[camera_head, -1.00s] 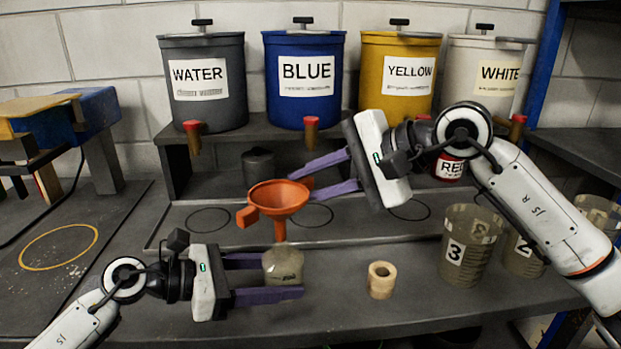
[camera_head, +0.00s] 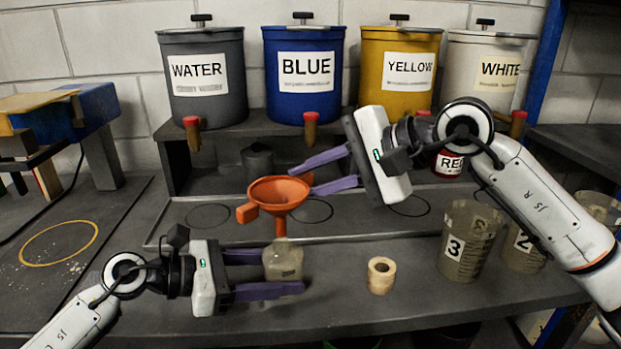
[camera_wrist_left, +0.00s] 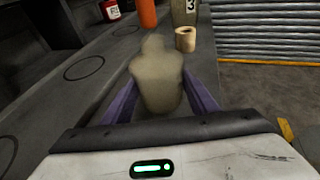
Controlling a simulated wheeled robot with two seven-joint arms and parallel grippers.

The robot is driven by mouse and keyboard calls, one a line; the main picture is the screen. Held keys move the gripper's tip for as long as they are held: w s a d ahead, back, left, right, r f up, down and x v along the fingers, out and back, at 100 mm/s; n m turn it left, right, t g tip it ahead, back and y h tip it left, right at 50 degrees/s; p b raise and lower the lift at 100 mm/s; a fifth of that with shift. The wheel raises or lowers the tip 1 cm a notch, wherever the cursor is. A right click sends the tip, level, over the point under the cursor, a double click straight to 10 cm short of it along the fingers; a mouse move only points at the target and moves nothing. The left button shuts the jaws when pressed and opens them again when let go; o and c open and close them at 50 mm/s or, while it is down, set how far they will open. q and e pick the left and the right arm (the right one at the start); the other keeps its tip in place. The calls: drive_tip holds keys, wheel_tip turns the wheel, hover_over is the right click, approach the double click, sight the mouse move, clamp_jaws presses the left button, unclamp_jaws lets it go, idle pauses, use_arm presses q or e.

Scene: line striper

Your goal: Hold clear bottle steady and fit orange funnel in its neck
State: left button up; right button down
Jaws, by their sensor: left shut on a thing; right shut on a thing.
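The clear bottle (camera_head: 284,263) is held between the purple fingers of my left gripper (camera_head: 284,273), above the bench front. It also shows between the fingers in the left wrist view (camera_wrist_left: 156,82), with its neck pointing away. The orange funnel (camera_head: 277,192) has its wide mouth up and its spout down. My right gripper (camera_head: 301,180) is shut on the funnel's rim at its right side. The spout lines up with the bottle's top in the head view. I cannot tell whether the spout tip is inside the neck or just in front of or behind it.
A tan ring (camera_head: 381,275) stands on the bench right of the bottle. Numbered cups (camera_head: 468,242) stand farther right. Labelled paint buckets (camera_head: 305,80) with taps stand on the shelf behind. The bench between the bottle and the ring is clear.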

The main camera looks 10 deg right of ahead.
drive_tip(key=shift+f, duration=2.2)
idle(1.7)
drive_tip(key=shift+f, duration=0.7)
drive_tip(key=c, duration=1.5)
unclamp_jaws()
drive_tip(key=shift+o, duration=0.2)
drive_tip(key=shift+d, duration=0.1)
drive_tip(key=shift+c, duration=0.4)
drive_tip(key=v, duration=0.7)
drive_tip(key=shift+s+d+r, duration=0.2)
drive_tip(key=shift+s+d, duration=0.05)
